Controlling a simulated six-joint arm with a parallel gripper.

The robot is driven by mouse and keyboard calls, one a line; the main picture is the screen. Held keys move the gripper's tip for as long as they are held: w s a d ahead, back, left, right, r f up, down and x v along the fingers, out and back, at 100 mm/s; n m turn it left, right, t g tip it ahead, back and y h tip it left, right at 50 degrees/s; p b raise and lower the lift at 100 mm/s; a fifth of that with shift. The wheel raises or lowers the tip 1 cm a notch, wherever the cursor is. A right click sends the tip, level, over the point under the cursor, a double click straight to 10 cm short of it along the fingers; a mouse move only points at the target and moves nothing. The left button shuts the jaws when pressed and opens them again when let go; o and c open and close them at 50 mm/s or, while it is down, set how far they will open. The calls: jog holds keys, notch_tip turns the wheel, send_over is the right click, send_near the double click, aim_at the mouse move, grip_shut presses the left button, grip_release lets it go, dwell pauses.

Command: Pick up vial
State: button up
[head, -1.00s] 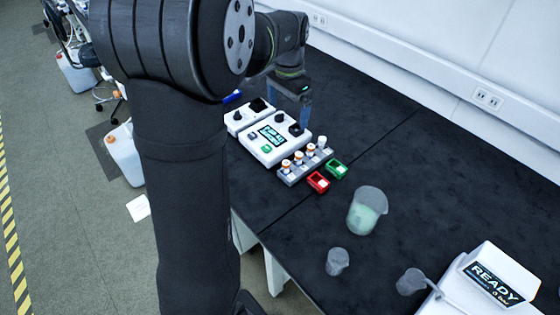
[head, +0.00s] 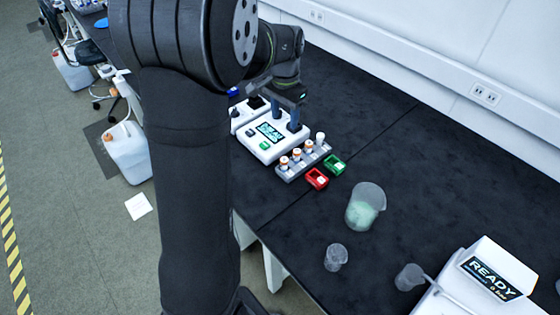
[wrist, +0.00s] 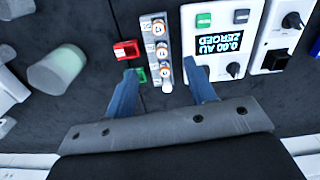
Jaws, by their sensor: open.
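Several small vials stand upright in a grey rack (head: 287,178) on the black bench in the head view. Most have orange-and-white caps, such as the front vial (head: 283,163); the far end vial (head: 320,138) is white. In the wrist view, numbered orange caps line the rack, such as the top vial (wrist: 158,28), and the white vial (wrist: 167,87) is at the lower end. My gripper (wrist: 162,80) is open and empty, its blue fingers on either side of the rack's lower end in that view.
A white instrument (head: 262,150) with display and knobs adjoins the rack. A red tray (head: 317,179) and green tray (head: 334,165) lie on its other side. A beaker (head: 366,208), smaller cups (head: 336,257) and a READY device (head: 480,290) stand farther right. The bench beyond is clear.

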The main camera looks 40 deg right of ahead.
send_near(284, 159)
jog(key=shift+n, duration=0.3)
notch_tip(284, 159, down, 5)
jog(key=shift+w+f, duration=0.15)
jog(key=shift+f, duration=0.05)
jog(key=shift+s+f, duration=0.15)
jog(key=shift+f, duration=1.15)
jog(key=shift+s+f, duration=0.1)
jog(key=shift+f, duration=1.2)
jog(key=c, duration=1)
jog(key=shift+c, duration=0.3)
jog(key=shift+r, duration=0.1)
